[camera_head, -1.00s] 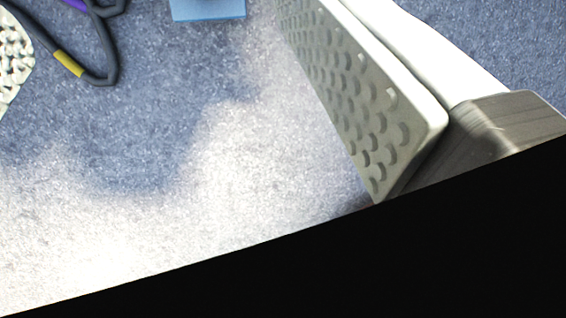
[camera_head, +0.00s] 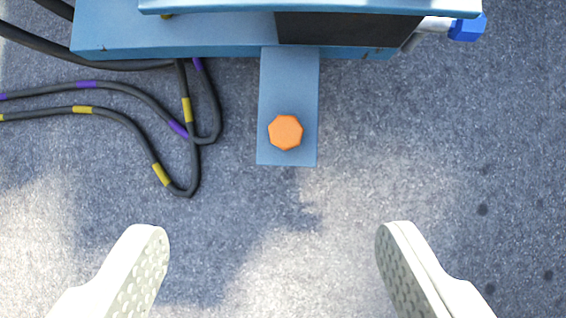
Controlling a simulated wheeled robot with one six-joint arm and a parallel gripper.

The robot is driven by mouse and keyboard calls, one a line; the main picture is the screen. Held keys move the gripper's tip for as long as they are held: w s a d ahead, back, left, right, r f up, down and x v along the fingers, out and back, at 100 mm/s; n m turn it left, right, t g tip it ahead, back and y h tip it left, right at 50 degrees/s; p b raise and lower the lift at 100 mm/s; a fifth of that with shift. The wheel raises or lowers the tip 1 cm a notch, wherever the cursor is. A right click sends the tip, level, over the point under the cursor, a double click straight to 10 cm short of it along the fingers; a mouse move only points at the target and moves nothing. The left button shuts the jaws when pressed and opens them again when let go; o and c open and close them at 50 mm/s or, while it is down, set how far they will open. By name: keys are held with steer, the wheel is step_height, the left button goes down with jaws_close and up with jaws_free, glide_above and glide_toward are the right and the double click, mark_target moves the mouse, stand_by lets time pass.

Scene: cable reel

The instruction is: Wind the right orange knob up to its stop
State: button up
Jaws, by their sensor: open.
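One orange knob (camera_head: 285,132) shows in the head camera view, a small faceted cap seen from above. It sits near the free end of a blue plate (camera_head: 289,80) that juts from the blue reel frame (camera_head: 160,38). My gripper (camera_head: 270,240) is open and empty, its two pale dimpled fingers spread wide at the bottom left and bottom right. The knob lies between them in the picture's width but above the fingertips, and nothing touches it. No second orange knob is in view, so I cannot tell from this frame alone which side's knob it is.
Dark cables (camera_head: 130,120) with yellow and purple bands loop over the floor to the left of the plate. A bright blue fitting (camera_head: 467,27) on a pale rod sticks out at the upper right. The speckled grey floor (camera_head: 420,150) is clear to the right.

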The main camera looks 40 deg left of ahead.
mark_target(285, 132)
steer(key=w+d+f+m, duration=0.1)
steer(key=w+f, duration=0.1)
steer(key=f, duration=0.7)
steer(key=w+d+f+m+g+h, duration=0.1)
steer(key=w+f, duration=0.2)
steer(key=f, duration=0.7)
steer(key=w+d+f+m+g, duration=0.1)
steer(key=w+f+m, duration=0.1)
steer(key=f, duration=0.8)
steer(key=shift+w+f, duration=0.2)
steer(key=shift+w, duration=0.4)
steer(key=shift+h, duration=0.3)
steer(key=c, duration=1)
